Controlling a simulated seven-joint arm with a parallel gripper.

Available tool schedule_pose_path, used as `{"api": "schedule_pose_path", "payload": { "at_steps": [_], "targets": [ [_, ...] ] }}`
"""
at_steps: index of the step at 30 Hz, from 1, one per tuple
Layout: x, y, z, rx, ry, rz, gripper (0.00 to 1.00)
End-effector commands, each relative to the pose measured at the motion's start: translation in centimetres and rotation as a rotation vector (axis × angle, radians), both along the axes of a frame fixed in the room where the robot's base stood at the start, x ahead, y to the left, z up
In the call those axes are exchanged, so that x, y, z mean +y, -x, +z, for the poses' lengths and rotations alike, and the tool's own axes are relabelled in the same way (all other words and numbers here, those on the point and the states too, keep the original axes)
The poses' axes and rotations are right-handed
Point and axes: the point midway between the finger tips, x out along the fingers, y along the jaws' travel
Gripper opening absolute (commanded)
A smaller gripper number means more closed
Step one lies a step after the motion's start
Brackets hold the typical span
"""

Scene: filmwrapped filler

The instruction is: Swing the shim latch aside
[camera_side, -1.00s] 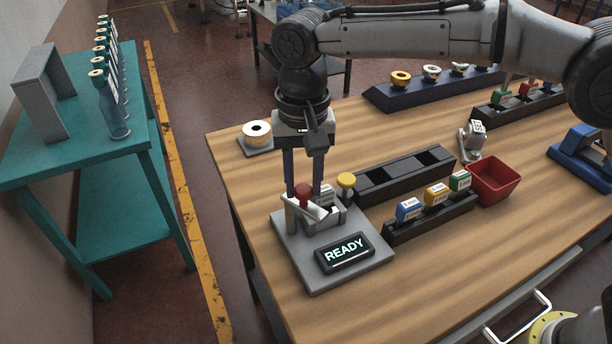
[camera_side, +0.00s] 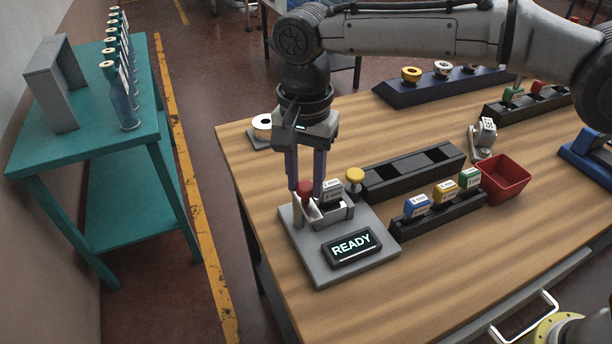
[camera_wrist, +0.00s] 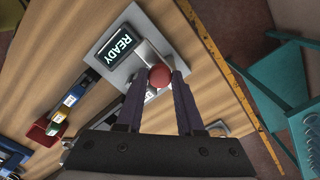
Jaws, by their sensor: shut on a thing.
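The latch is a pale bar (camera_side: 312,211) with a red round knob (camera_side: 305,187), on a grey fixture plate (camera_side: 309,258). My gripper (camera_side: 306,194) points down with its fingers closed around the knob. In the wrist view the red knob (camera_wrist: 160,76) sits between the fingertips. The bar lies beside the small grey holder, partly hidden by my fingers. A grey labelled block (camera_side: 331,189) stands in the holder, clear to view on its right side. The plate's display (camera_side: 352,248) reads READY.
To the right are a black slotted rack (camera_side: 415,170), a rack with blue, yellow and green blocks (camera_side: 438,216), and a red bin (camera_side: 505,178). The table's front right is clear.

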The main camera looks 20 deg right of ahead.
Motion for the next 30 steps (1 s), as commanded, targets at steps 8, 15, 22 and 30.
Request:
{"api": "schedule_pose_path", "payload": {
  "at_steps": [8, 15, 22, 30],
  "targets": [
    [0.0, 0.0, 0.1, -0.002, -0.002, -0.002, 0.4],
    [0.0, 0.0, 0.0, -0.001, -0.001, 0.0, 0.66],
    [0.0, 0.0, 0.2, -0.001, -0.001, 0.0, 0.66],
    [0.1, -0.1, 3.7, -0.004, -0.004, 0.0, 0.66]
  ]
}}
